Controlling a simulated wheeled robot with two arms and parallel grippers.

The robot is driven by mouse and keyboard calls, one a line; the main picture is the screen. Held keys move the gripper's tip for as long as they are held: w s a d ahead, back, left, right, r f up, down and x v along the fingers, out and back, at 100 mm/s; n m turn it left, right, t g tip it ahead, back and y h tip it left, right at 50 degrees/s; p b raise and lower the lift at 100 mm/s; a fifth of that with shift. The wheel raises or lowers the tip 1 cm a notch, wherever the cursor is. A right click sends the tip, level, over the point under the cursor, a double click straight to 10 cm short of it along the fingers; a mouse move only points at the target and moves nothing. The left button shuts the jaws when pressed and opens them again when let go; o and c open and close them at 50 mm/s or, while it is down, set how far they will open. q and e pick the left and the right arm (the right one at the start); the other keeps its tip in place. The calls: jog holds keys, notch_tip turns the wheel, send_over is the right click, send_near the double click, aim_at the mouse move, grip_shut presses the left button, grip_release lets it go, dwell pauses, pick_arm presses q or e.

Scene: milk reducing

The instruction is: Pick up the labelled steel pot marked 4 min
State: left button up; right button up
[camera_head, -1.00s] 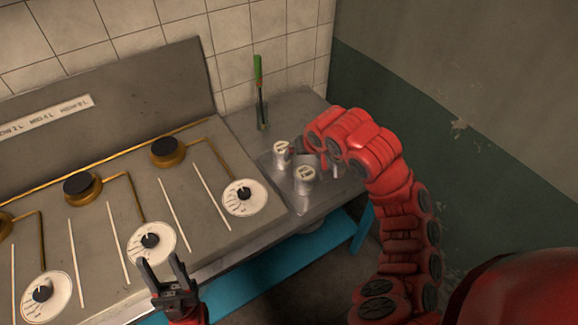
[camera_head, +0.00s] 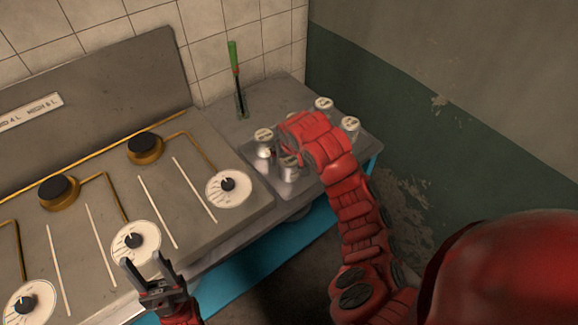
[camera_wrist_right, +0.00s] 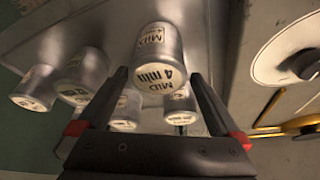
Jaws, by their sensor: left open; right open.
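In the head view that gripper is mostly hidden behind my red wrist. My left gripper (camera_head: 149,260) is open and empty in front of the stove.
Several similar lidded pots stand close by, among them the back-left pot (camera_head: 264,143) and right-hand pots (camera_head: 323,110) (camera_head: 349,129). They share a metal tray (camera_head: 255,172). A green-handled tool (camera_head: 234,65) stands behind. The stove (camera_head: 190,215) with dials lies left; the wall is right.

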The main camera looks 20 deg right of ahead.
jog(key=p+x, duration=0.1)
jog(key=x, duration=0.2)
jog(key=shift+d+f, duration=0.1)
jog(key=shift+f, duration=0.3)
jog(key=shift+w+d+f+p, duration=0.1)
jog(key=shift+w+f+p, duration=0.2)
jog(key=shift+f, duration=0.35)
jog(key=c, duration=1.4)
